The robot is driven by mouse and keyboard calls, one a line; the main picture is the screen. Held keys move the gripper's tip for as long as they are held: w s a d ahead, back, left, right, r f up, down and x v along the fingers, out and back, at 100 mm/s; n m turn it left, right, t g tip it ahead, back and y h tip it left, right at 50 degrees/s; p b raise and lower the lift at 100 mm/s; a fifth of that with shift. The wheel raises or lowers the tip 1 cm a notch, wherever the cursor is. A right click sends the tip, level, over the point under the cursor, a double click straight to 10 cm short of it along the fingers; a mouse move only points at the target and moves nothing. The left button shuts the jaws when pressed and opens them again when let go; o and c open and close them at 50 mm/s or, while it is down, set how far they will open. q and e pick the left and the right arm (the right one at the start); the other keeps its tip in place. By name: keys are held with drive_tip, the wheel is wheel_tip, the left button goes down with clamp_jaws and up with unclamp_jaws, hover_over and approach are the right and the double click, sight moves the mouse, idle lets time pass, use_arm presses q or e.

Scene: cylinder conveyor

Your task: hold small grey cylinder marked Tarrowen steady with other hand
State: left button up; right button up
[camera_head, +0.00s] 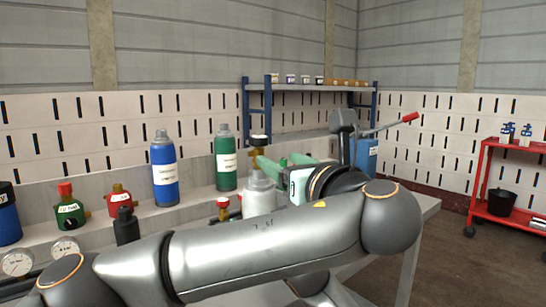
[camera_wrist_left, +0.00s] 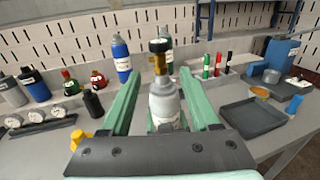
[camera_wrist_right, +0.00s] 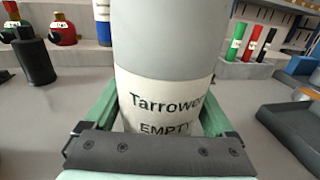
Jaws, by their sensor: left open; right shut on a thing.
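The small grey cylinder marked Tarrowen (camera_wrist_right: 165,95) fills the right wrist view; its white label also reads EMPTY. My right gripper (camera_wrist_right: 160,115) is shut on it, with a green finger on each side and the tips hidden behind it. In the left wrist view the cylinder (camera_wrist_left: 163,108) stands upright with a brass valve and black cap (camera_wrist_left: 160,48) on top. My left gripper (camera_wrist_left: 160,75) is open, its green fingers to either side of the cylinder; contact is not clear. In the head view my left gripper (camera_head: 278,163) is beside the cylinder (camera_head: 258,196), whose lower part my left arm hides.
A blue bottle (camera_head: 164,172) and a green bottle (camera_head: 225,160) stand on the ledge behind. Red and green valved bottles and gauges (camera_head: 18,262) are at left. A dark tray (camera_wrist_left: 252,118) lies to the right on the bench. A red cart (camera_head: 508,180) is far right.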

sight(261, 150)
use_arm(q)
drive_tip(key=x, duration=1.1)
drive_tip(key=shift+w, duration=0.15)
drive_tip(key=shift+c, duration=0.2)
clamp_jaws()
idle(0.5)
